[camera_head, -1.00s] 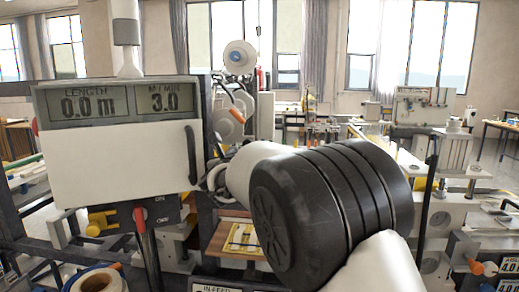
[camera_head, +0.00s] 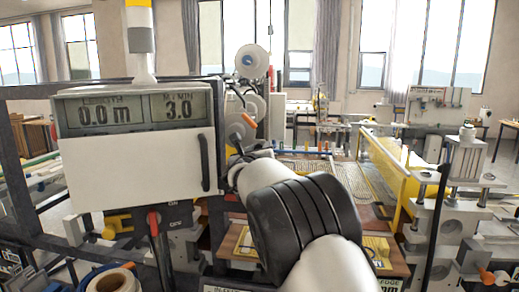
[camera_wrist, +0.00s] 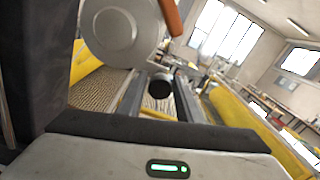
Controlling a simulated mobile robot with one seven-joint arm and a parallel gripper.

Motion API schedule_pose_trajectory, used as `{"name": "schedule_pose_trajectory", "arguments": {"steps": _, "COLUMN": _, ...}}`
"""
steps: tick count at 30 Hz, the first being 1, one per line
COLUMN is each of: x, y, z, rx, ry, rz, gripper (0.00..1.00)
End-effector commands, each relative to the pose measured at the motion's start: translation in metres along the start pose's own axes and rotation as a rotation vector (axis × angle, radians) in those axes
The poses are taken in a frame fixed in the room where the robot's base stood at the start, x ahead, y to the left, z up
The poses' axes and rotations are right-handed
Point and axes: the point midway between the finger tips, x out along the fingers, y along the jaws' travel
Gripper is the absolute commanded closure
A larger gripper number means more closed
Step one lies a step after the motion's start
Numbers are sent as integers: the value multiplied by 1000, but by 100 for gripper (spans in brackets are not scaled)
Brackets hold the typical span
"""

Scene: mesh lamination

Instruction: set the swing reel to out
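The reel on the machine shows in the head view as pale grey discs (camera_head: 252,105) just right of the display panel, with an orange handle (camera_head: 249,120). In the wrist view a large grey disc (camera_wrist: 122,32) fills the upper left, with an orange-brown handle (camera_wrist: 171,16) at its right edge. My gripper (camera_wrist: 160,140) shows as a dark bar and grey body with a green light along the bottom of the wrist view. The disc is ahead of it, apart from the visible body. In the head view my arm hides part of the machine.
A white display panel (camera_head: 138,165) reads 0.0 m and 3.0, with a dark vertical handle. A red lever (camera_head: 154,222) stands below it. Yellow guards (camera_head: 385,180) flank the machine bed on the right. A dark post (camera_wrist: 35,60) is close on the wrist view's left.

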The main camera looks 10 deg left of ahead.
Motion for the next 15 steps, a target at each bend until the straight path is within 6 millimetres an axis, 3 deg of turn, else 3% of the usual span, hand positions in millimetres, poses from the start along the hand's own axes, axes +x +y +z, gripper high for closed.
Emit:
{"name": "schedule_pose_trajectory", "arguments": {"steps": 1, "x": 0, "y": 0, "z": 0, "rx": 0, "ry": 0, "rz": 0, "gripper": 77}}
{"name": "schedule_pose_trajectory", "arguments": {"steps": 5, "x": 0, "y": 0, "z": 0, "rx": 0, "ry": 0, "rz": 0, "gripper": 99}}
{"name": "schedule_pose_trajectory", "arguments": {"steps": 15, "x": 0, "y": -7, "z": 2, "rx": -24, "ry": -1, "rz": -2, "gripper": 100}}
